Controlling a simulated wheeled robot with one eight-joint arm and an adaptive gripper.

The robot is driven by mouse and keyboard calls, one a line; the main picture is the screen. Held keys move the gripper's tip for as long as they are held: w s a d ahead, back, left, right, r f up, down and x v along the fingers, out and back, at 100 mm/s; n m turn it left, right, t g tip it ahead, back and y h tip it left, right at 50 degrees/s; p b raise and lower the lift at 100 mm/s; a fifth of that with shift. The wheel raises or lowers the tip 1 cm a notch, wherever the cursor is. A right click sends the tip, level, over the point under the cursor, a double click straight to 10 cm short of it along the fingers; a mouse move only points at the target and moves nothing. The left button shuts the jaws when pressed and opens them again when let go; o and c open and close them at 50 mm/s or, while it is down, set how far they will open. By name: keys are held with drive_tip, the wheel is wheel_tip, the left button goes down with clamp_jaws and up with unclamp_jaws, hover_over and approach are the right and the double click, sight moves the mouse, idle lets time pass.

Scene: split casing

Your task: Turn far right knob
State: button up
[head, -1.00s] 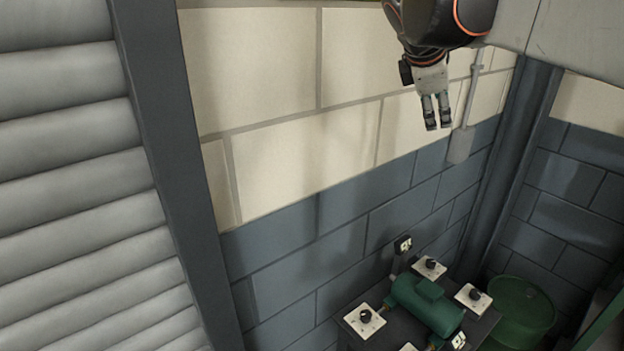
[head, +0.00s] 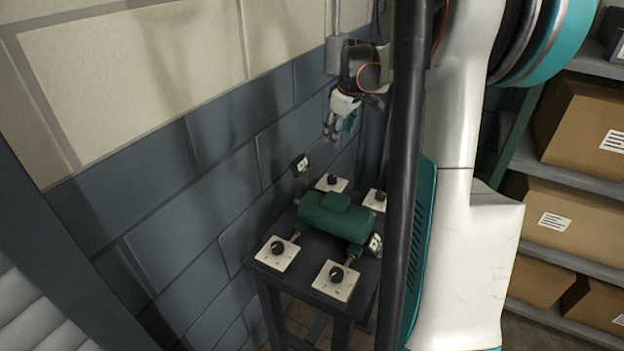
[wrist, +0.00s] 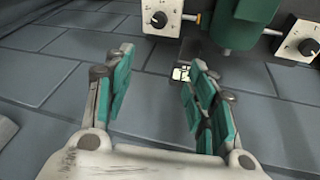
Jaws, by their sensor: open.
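The far right knob (head: 376,196) is a black knob on a white square plate at the table's far right corner, partly beside my dark arm part in the head view. My gripper (head: 338,136) hangs near the wall, above the table's far edge and the far left knob (head: 333,179). It is apart from every knob. In the wrist view my gripper (wrist: 163,100) is open with nothing between its teal-padded fingers. Beyond the fingers, that view shows a left knob (wrist: 159,19) and a right knob (wrist: 308,46); I cannot surely tell which ones these are.
A green motor casing (head: 325,215) lies between the knobs on a dark table (head: 304,284). Two nearer knobs (head: 278,247) (head: 337,273) sit at the front. A blue-grey wall (head: 180,200) runs behind. Shelves with boxes (head: 575,225) stand at right.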

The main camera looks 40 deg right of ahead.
drive_tip(key=m+y+b, duration=0.1)
drive_tip(key=m+b, duration=0.1)
approach(333, 178)
drive_tip(key=shift+t, duration=0.4)
drive_tip(key=b+x, duration=0.4)
drive_tip(key=x, duration=0.4)
drive_tip(key=shift+f+b, duration=0.3)
drive_tip(key=shift+f, duration=0.15)
drive_tip(key=shift+s, duration=0.1)
drive_tip(key=c, duration=1.1)
